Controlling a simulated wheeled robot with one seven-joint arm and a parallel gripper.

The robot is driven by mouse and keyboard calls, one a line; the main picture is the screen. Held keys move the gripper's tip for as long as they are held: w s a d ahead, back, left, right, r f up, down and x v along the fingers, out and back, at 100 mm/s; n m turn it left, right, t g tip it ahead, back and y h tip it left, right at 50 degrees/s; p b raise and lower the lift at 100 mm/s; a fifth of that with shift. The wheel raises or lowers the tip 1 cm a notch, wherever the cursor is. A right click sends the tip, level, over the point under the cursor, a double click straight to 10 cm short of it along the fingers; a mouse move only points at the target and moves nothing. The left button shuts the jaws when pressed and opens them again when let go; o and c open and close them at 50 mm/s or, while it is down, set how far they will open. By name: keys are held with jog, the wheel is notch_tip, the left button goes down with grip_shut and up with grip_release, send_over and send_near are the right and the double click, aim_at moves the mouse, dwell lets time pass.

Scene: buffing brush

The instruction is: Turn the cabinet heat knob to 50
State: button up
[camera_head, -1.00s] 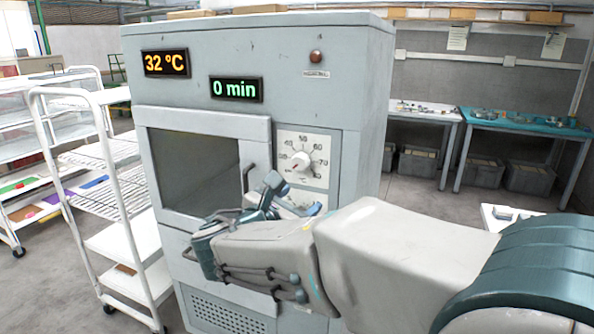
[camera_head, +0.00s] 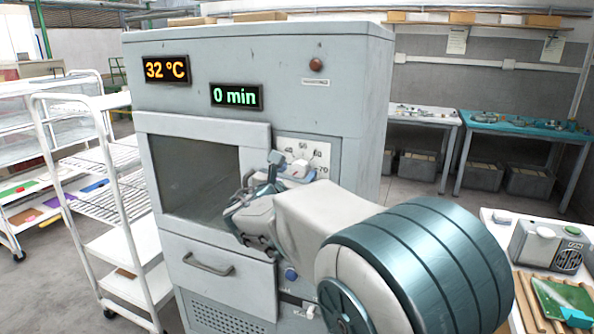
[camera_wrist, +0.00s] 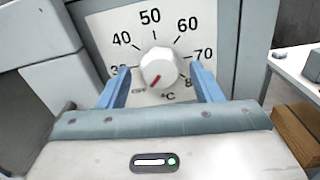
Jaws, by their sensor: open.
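The heat knob (camera_wrist: 158,68) is round and white with a red pointer mark. In the wrist view the mark points to the lower left, toward OFF, and the 50 stands at the top of the white dial plate (camera_wrist: 150,35). My gripper (camera_wrist: 160,72) is open, with one blue finger on each side of the knob and gaps between. In the head view my gripper (camera_head: 289,172) is at the dial and covers its lower left part; the knob (camera_head: 300,168) partly shows. The grey cabinet (camera_head: 345,90) displays 32 °C and 0 min.
A windowed door (camera_head: 200,175) is left of the dial, with a drawer handle (camera_head: 208,264) below it. A blue button (camera_head: 291,274) sits under my arm. A white rack cart (camera_head: 110,190) stands at left, and a bench with a fan box (camera_head: 550,245) at right.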

jog(key=shift+w+d, duration=0.2)
jog(key=shift+w, duration=0.3)
jog(key=c, duration=1)
jog(key=shift+f+b, duration=0.1)
jog(key=shift+b, duration=0.2)
